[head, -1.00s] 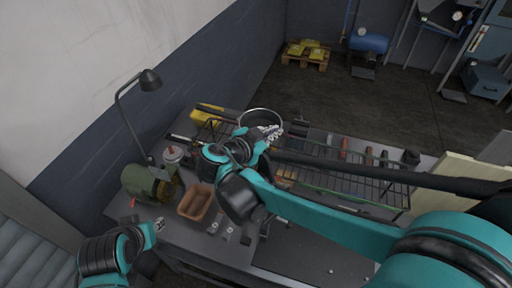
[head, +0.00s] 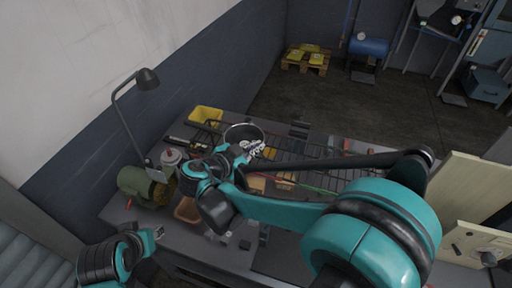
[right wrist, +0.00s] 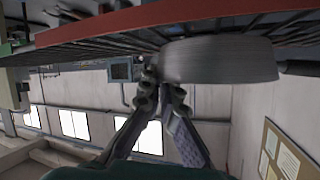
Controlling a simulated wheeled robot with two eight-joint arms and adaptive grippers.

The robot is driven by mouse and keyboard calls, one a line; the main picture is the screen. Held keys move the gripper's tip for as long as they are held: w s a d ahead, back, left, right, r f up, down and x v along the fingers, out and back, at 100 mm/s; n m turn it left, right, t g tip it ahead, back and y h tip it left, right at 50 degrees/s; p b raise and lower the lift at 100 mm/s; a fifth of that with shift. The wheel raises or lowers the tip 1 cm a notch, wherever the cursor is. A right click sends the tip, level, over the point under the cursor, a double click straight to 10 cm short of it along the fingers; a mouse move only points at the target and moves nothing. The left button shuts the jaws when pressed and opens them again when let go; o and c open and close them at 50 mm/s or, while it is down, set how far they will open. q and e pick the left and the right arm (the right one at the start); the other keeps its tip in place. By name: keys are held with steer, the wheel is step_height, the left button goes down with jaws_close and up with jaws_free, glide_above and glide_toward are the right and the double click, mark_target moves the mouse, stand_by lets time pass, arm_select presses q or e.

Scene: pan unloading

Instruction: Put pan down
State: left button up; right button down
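The pan (head: 236,132), dark inside with a light rim, is at the wire rack (head: 318,178) on the bench. In the right wrist view the pan's grey side wall (right wrist: 222,62) fills the upper middle, close to the rack's red edge (right wrist: 120,28); I cannot tell whether it touches the rack. My right gripper (head: 257,150) is at the pan's near right rim. In the right wrist view its fingers (right wrist: 163,88) meet the pan's wall, one partly hidden by it. My left gripper (head: 158,233) is off the bench's near left side, apart from the pan; its finger gap is too small to judge.
A desk lamp (head: 147,79), a green machine (head: 135,183) and a brown tray (head: 187,210) take up the left end. My right arm covers part of the rack.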

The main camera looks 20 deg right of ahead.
steer(key=c, duration=1.7)
jaws_free()
steer(key=shift+f, duration=0.1)
steer(key=shift+r, duration=0.2)
steer(key=p+v, duration=0.2)
steer(key=v, duration=1)
steer(key=shift+w, duration=0.1)
